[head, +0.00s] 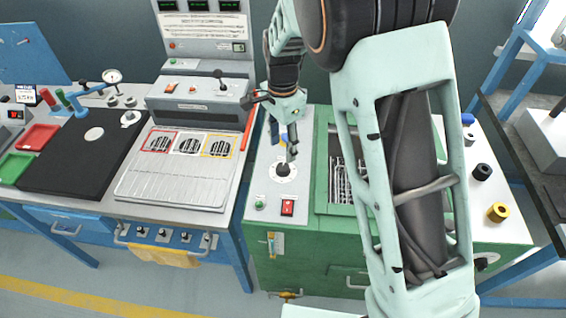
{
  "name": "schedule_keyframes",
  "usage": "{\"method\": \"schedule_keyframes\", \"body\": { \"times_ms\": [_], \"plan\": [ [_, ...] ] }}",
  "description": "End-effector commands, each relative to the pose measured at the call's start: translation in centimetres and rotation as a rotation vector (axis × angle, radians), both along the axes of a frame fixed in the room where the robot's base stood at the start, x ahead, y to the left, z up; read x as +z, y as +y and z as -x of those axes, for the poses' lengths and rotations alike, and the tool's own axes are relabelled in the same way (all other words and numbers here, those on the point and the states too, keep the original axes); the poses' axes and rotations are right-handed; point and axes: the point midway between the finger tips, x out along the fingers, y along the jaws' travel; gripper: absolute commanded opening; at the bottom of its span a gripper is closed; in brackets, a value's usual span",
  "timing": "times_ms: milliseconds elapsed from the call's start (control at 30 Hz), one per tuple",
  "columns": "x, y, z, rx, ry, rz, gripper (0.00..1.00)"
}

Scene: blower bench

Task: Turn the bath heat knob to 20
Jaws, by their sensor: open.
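The bath heat knob appears to be the dark round knob (283,169) on a white dial plate (283,180) on the light top panel of the green bath cabinet. The dial's numbers are too small to read. My gripper (284,148) is above the knob and points down at it. Its dark fingers are small here, and it is open. I cannot tell whether the fingertips touch the knob. My arm hides the right part of the bath.
A red switch (287,207) and a green button (260,202) sit just in front of the dial. The bath's basket (342,180) lies to the right. A grey console (200,100) stands to the left. Black and yellow knobs (497,212) are at the far right.

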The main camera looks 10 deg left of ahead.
Motion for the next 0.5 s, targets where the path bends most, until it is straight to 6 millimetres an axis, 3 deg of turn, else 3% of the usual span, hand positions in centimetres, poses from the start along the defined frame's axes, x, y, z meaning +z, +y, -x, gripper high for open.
{"method": "schedule_keyframes", "body": {
  "times_ms": [233,500],
  "plan": [
    [-4.9,-0.1,0.1,0.001,0.004,0.003,0.45],
    [-7.7,-0.1,0.0,0.000,0.000,0.001,0.45]
  ]
}}
